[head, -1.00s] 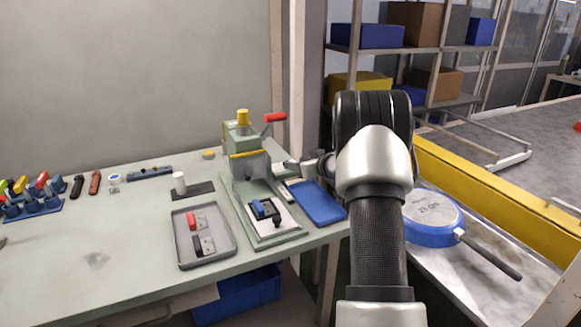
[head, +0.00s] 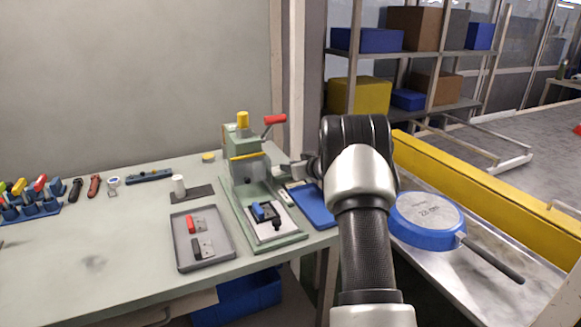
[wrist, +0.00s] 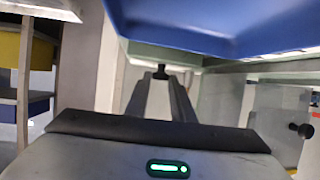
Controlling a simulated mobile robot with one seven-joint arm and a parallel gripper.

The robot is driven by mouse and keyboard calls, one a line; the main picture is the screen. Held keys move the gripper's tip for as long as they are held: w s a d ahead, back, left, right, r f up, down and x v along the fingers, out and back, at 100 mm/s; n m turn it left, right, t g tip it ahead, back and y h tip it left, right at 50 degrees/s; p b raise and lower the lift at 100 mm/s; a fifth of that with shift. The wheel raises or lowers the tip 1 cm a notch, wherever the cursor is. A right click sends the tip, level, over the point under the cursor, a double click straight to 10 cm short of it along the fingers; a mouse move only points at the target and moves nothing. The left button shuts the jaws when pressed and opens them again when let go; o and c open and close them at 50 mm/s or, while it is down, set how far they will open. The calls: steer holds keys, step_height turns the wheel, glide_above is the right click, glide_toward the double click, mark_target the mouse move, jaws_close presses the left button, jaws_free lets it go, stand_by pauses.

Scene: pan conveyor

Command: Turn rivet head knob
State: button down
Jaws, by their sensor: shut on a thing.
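The rivet press (head: 245,168) is a pale green machine on the bench, with a yellow cap on top and a red-tipped lever. My gripper (head: 283,170) is at the right side of its head, and my arm comes in from the right. In the wrist view my gripper's two fingers (wrist: 160,78) reach up to a small black knob (wrist: 161,71). They are shut on it at their tips. In the head view the knob is too small and covered to make out. How far it is turned cannot be told.
A blue tray (head: 318,208) lies just under my wrist, right of the press; it fills the top of the wrist view. A grey tray (head: 178,250) with small parts is at the front. A blue pan (head: 428,222) lies on the conveyor at right. The bench's left middle is clear.

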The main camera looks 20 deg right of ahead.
steer(key=shift+a+f+m+h+b, duration=0.1)
steer(key=shift+a+m+h+b, duration=0.1)
steer(key=shift+m+h+b, duration=0.55)
steer(key=shift+a+m+h+b, duration=0.2)
steer(key=shift+h+b, duration=0.35)
steer(key=shift+b, duration=0.4)
steer(key=shift+a+m+h, duration=0.1)
steer(key=shift+m+h, duration=0.55)
steer(key=shift+h, duration=0.05)
steer(key=shift+r+m+h, duration=0.2)
steer(key=shift+m+h, duration=0.4)
steer(key=c, duration=1.6)
jaws_free()
steer(key=shift+f, duration=0.1)
steer(key=shift+s, duration=0.1)
steer(key=p+v, duration=0.1)
steer(key=v, duration=0.7)
steer(key=p+v, duration=0.1)
steer(key=v, duration=0.8)
steer(key=shift+a+r, duration=0.1)
steer(key=shift+r, duration=0.15)
